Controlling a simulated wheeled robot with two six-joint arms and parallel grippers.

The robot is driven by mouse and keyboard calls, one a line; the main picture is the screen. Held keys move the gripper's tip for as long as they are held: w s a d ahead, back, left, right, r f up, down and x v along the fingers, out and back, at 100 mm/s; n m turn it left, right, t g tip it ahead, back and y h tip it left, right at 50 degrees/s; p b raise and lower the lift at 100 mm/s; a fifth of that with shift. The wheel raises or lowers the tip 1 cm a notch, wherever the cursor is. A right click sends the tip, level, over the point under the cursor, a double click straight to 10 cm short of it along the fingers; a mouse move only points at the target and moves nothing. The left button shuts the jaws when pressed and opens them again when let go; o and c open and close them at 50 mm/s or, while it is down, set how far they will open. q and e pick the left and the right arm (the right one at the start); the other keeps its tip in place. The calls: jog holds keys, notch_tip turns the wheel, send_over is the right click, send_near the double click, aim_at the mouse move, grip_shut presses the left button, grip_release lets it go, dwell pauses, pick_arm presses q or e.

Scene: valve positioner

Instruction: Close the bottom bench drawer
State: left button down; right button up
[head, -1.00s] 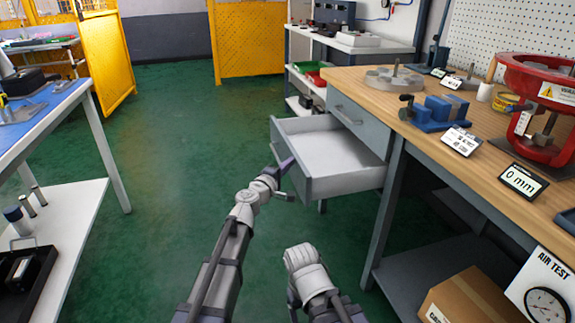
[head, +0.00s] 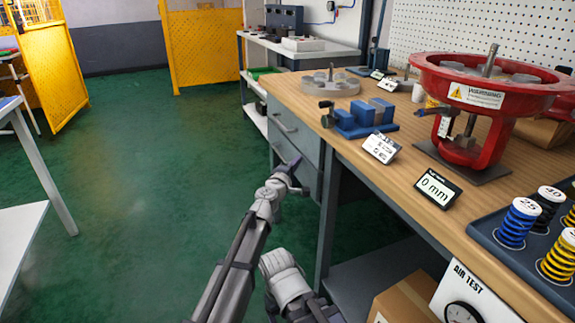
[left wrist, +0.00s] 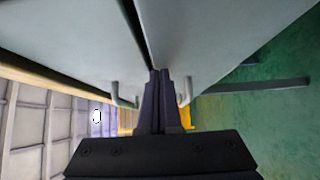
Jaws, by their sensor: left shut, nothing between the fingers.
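The bottom bench drawer (head: 306,177) is a grey front below the top drawer (head: 292,128). In the head view it looks in line with the bench side, with no open tray showing. My left gripper (head: 291,166) is shut and empty, its dark fingertips at the drawer fronts. In the left wrist view the fingers (left wrist: 160,73) point at the dark seam between two grey panels, touching or very near them. The bottom drawer's handle (left wrist: 186,93) is just right of the fingers there. My right gripper is not visible.
The wooden benchtop (head: 290,92) holds a red valve actuator (head: 488,95), a blue vise (head: 360,118) and a 0 mm display (head: 437,187). A cardboard box (head: 405,302) sits on the lower shelf. The green floor left of the bench is clear.

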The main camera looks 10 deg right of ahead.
pick_arm(q)
jog(key=shift+w+d, duration=0.1)
jog(key=shift+d, duration=0.3)
jog(key=shift+d, duration=0.1)
